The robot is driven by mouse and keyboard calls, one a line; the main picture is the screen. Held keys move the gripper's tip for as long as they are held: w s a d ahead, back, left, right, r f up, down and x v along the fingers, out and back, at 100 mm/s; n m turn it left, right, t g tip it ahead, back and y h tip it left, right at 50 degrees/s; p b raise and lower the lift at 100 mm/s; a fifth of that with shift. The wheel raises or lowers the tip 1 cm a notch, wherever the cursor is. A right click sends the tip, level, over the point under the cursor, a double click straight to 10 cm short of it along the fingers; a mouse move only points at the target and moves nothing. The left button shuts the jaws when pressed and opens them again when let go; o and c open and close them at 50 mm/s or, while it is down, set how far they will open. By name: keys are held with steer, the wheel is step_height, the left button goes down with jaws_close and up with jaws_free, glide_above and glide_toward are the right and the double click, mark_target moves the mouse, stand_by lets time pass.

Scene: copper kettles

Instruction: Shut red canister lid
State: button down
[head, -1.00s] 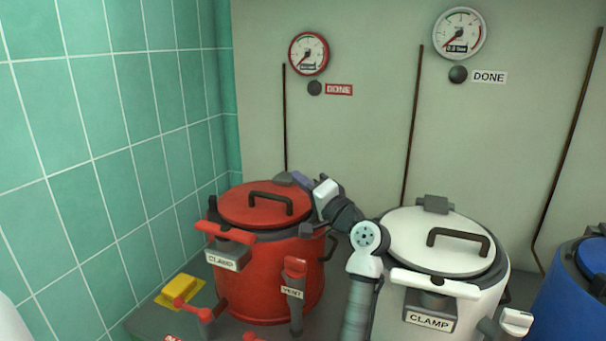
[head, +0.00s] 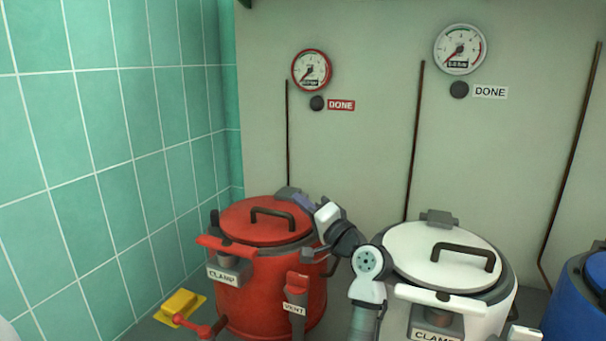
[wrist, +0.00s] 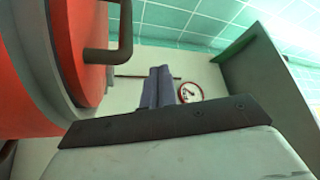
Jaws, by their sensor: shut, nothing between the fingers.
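The red canister (head: 262,290) stands at the left in the head view. Its red lid (head: 240,226), with a dark bar handle, lies over the top and looks about level. I cannot tell whether it is fully seated. The lid (wrist: 92,80) and a grey band by the canister rim also show at the left of the wrist view. My gripper (head: 303,203) is at the lid's back right edge, beside the grey hinge area. Its fingers (wrist: 158,88) are together with nothing between them. Contact with the lid is unclear.
A red clamp (head: 226,246) and a vent lever (head: 297,288) are on the red canister's front. A white canister (head: 480,300) stands close on the right, behind my arm, and a blue one (head: 580,300) farther right. Green tiles wall the left. A yellow block (head: 180,305) lies front left.

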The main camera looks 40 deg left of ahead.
step_height(320, 180, up, 20)
steer(key=p, duration=0.1)
steer(key=shift+f, duration=0.25)
